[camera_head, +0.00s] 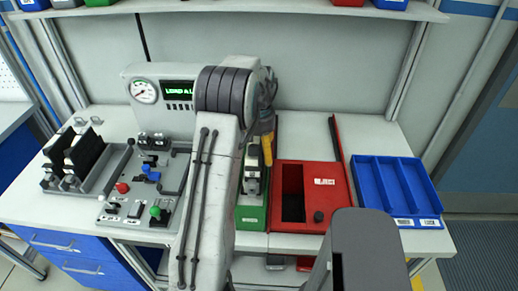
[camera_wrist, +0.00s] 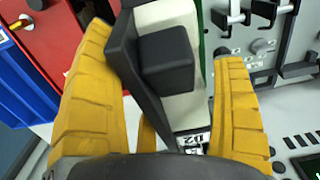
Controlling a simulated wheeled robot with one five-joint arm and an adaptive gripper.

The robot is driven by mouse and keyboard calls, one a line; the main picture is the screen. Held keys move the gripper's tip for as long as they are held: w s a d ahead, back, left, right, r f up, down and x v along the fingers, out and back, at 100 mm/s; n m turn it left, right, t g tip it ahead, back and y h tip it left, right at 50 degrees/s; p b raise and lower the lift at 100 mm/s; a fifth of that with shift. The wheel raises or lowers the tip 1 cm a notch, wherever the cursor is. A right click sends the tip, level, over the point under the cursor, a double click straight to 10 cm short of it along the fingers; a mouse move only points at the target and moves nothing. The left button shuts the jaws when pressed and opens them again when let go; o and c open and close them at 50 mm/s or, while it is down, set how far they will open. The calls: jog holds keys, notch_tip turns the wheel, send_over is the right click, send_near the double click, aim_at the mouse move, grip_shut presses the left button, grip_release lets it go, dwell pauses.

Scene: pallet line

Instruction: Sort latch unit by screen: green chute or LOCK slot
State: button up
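A latch unit, cream with a black lever and block (camera_wrist: 165,60), sits between the fingers of my gripper (camera_wrist: 170,75) in the wrist view. Narrow gaps show beside the fingers, which look open around it. A small label reading about "DZ" shows at its near end. In the head view the pale unit (camera_head: 253,178) is at the green chute (camera_head: 251,218), under my gripper (camera_head: 266,148); whether it rests on the chute is hard to tell. The screen (camera_head: 178,88) shows green text starting "LOAD A L", partly hidden by my arm. The blue divided tray (camera_head: 433,203) carries labels, one seemingly "LOCK".
A red bin (camera_head: 328,182) with a dark opening stands between the green chute and blue tray. The grey test station (camera_head: 137,222) with coloured knobs is at the left, next to a rack of black parts (camera_head: 86,152). A shelf (camera_head: 290,8) with bins runs above.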

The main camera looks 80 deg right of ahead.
jog(key=shift+o, duration=0.9)
notch_tip(320, 180, up, 12)
dwell(1.5)
